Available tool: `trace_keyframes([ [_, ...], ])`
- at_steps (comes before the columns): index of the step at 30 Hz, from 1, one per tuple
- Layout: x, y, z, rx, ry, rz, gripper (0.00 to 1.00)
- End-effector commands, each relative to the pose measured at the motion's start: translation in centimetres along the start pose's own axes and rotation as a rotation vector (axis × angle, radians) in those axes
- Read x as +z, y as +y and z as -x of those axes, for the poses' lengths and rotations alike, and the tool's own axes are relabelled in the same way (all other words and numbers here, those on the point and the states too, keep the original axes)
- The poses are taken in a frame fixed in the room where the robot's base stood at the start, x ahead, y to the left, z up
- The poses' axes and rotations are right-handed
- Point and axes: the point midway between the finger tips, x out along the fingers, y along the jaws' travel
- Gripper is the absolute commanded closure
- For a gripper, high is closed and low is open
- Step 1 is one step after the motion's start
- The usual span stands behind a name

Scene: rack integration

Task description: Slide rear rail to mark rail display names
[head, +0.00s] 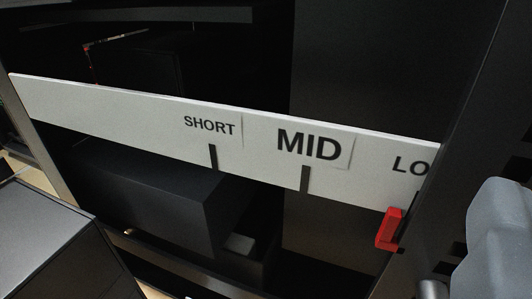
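A long white label strip (110,112) runs across the rack, tilted down to the right. It carries the words SHORT, MID and a partly hidden word starting LO. Dark tick marks stand under SHORT (213,157) and MID (304,179). A red pointer block (389,229) sits at the strip's lower right end, below LO, against a dark upright. The rear rail itself cannot be told apart from the other dark parts. A light grey rounded part at the right edge may belong to my gripper; no fingertips can be made out.
A dark rack upright (455,110) stands right of the strip and covers its end. Dark boxes (150,195) sit behind and below the strip. A grey-topped dark unit (45,240) is at the lower left.

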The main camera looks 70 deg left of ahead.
Motion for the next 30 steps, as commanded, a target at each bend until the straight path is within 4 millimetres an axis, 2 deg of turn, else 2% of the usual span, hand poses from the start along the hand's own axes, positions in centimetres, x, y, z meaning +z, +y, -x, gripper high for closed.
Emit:
trace_keyframes([
  [26, -0.10, 0.77, -0.12, 0.002, 0.002, 0.000, 1.00],
  [27, -0.09, 0.76, -0.12, 0.002, 0.002, 0.000, 0.81],
  [28, -0.09, 0.76, -0.12, 0.002, 0.002, 0.000, 0.73],
  [30, -0.07, 0.75, -0.12, 0.001, 0.001, 0.000, 0.69],
])
